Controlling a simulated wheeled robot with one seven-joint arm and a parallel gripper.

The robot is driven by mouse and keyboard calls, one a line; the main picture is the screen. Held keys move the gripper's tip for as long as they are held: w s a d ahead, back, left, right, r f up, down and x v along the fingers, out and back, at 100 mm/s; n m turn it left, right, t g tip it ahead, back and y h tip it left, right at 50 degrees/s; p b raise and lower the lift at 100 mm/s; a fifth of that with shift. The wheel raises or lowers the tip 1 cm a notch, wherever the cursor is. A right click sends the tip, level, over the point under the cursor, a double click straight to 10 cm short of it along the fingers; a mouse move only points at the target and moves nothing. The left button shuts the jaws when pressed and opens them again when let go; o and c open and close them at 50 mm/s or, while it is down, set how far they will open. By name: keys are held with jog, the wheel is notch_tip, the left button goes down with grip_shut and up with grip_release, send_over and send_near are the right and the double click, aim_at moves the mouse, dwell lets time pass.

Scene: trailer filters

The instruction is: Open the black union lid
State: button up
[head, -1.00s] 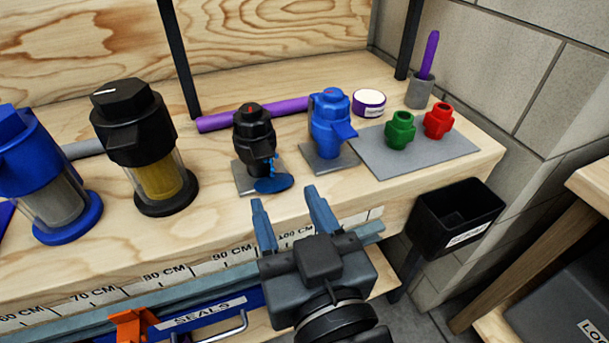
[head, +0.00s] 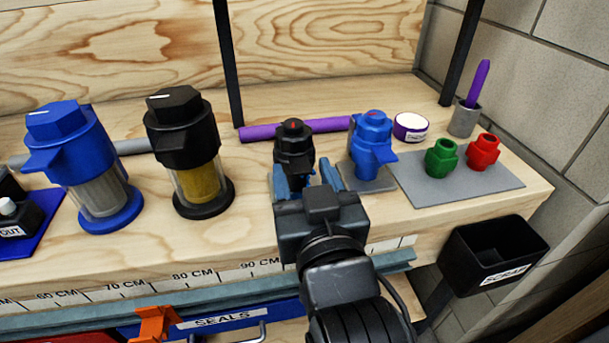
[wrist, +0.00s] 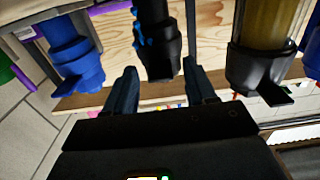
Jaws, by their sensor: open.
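The black union (head: 294,145) stands upright on the bench, with a dark cap and a small red mark on top. In the wrist view the black union (wrist: 157,45) appears upside down, with blue streaks on its side. My gripper (head: 307,178) is open at the front of the union, low down in the head view. In the wrist view my gripper (wrist: 160,88) has a finger to each side of the union's line, with gaps between. My gripper hides the union's base and the blue patch there. I cannot tell whether the fingers reach around the body.
A blue union (head: 373,145) stands close on the right. A black filter housing (head: 183,135) and a blue one (head: 75,150) stand to the left. A purple tube (head: 265,131) lies behind. Green (head: 441,158) and red (head: 483,152) fittings sit on a grey mat (head: 460,188).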

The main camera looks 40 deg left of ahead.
grip_shut()
dwell(0.5)
